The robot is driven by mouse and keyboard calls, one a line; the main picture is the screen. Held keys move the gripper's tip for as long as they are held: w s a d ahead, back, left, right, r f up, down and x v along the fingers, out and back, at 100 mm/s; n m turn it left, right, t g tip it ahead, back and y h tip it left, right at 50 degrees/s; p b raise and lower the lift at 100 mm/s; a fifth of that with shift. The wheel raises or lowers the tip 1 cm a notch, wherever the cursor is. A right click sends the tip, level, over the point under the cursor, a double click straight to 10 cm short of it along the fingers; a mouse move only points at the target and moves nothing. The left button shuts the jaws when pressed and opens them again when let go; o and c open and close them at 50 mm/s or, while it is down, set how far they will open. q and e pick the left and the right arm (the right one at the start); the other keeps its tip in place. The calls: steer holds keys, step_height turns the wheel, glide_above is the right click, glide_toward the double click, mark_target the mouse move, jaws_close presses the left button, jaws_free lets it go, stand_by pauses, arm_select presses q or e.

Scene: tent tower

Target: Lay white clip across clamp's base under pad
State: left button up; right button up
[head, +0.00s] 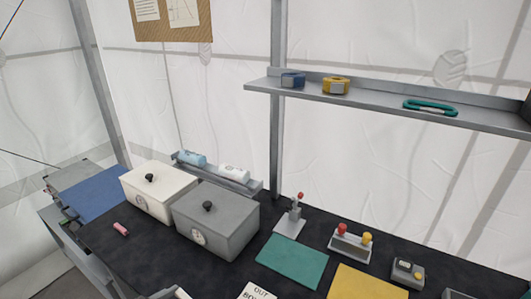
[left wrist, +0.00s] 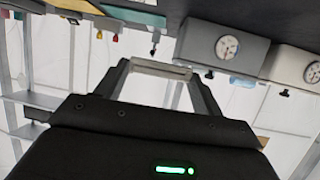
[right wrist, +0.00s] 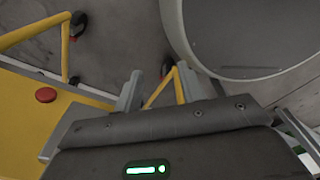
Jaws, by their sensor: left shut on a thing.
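The clamp (head: 290,222) stands upright on the dark table, with a flat grey base and a red tip on its lever. Its pad is too small to make out, and nothing visible lies across its base. It also shows inverted in the left wrist view (left wrist: 155,42). My left gripper (left wrist: 158,74) is shut on the white clip (left wrist: 160,67), a pale bar spanning between its fingers, apart from the clamp. In the head view a small white piece shows at the bottom edge, probably the clip. My right gripper (right wrist: 160,90) has its fingers apart and empty, away from the table top.
A grey box (head: 222,235) and white box (head: 148,190) stand left of the clamp. A teal mat (head: 291,262) lies in front of it, and a red-and-yellow button stand (head: 350,246) stands to its right. A round grey bin (right wrist: 235,68) and yellow frame (right wrist: 38,35) are near my right gripper.

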arm_select(q)
steer(key=w+a+r+m+g+h+b, duration=0.2)
steer(key=w+m+g+h+b, duration=0.1)
steer(key=w, duration=0.2)
steer(key=shift+w+a+m, duration=0.25)
steer(key=shift+m, duration=0.05)
stand_by(0.5)
